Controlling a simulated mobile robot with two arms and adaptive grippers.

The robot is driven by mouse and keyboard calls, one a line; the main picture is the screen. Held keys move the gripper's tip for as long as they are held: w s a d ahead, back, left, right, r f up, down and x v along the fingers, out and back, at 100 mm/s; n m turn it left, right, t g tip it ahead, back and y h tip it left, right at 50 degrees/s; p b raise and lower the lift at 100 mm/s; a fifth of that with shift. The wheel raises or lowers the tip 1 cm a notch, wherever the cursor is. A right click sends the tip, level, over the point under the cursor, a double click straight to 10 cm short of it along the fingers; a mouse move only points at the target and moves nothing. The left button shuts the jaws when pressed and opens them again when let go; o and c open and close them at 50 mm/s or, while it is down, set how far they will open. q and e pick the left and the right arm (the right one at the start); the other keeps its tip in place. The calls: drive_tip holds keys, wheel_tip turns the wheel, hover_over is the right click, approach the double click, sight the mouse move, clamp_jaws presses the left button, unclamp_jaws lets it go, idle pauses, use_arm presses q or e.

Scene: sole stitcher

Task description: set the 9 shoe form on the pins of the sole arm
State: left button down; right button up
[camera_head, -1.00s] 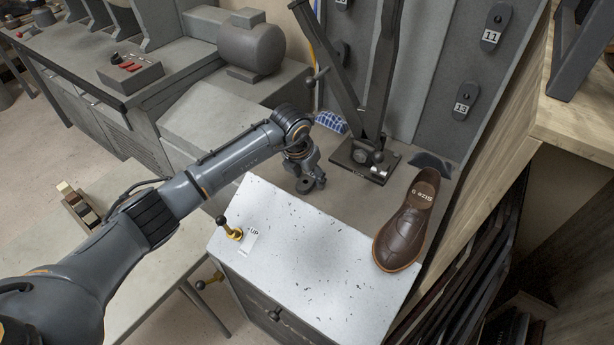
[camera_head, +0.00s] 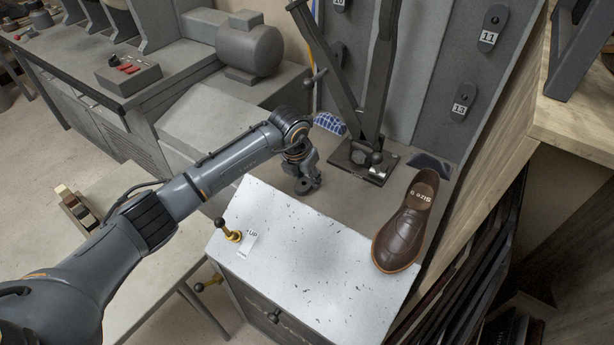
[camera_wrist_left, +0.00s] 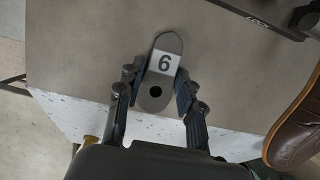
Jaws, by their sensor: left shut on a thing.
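My left gripper (camera_head: 302,176) is shut on a dark flat shoe form (camera_head: 305,187). In the left wrist view the gripper (camera_wrist_left: 159,78) has one finger on each side of the form (camera_wrist_left: 154,104). The form's white label reads like a 6 there, with its round hole below. On the wall forms the hole is above the number, so this label appears upside down and is a 9. The form is over the grey worktop, clear of other things in view. I cannot make out the sole arm or its pins for sure. My right gripper is not in view.
A dark lever stand (camera_head: 363,160) rises behind the gripper. A brown shoe marked size 9 (camera_head: 400,238) lies right of the speckled white top (camera_head: 310,262). A brass-based lever (camera_head: 230,233) stands at its left edge. Forms 11 (camera_head: 494,20) and 13 (camera_head: 464,98) hang on the wall board.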

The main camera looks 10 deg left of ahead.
use_arm(q)
drive_tip(key=shift+r, duration=0.1)
drive_tip(key=shift+r+p, duration=1.3)
drive_tip(key=shift+r, duration=0.65)
drive_tip(key=shift+s+a+r+p, duration=0.25)
drive_tip(key=shift+s+r+p, duration=0.3)
drive_tip(key=shift+r+p, duration=0.35)
drive_tip(key=shift+s+a+r+p, duration=0.25)
drive_tip(key=shift+s+r+p, duration=0.4)
drive_tip(key=shift+p, duration=0.3)
drive_tip(key=shift+s+a+r+p, duration=0.25)
drive_tip(key=shift+s+r+p, duration=0.3)
drive_tip(key=shift+r+p, duration=0.2)
drive_tip(key=shift+s+a+r+p, duration=0.2)
drive_tip(key=shift+s+r+p, duration=0.35)
drive_tip(key=shift+r+p, duration=0.15)
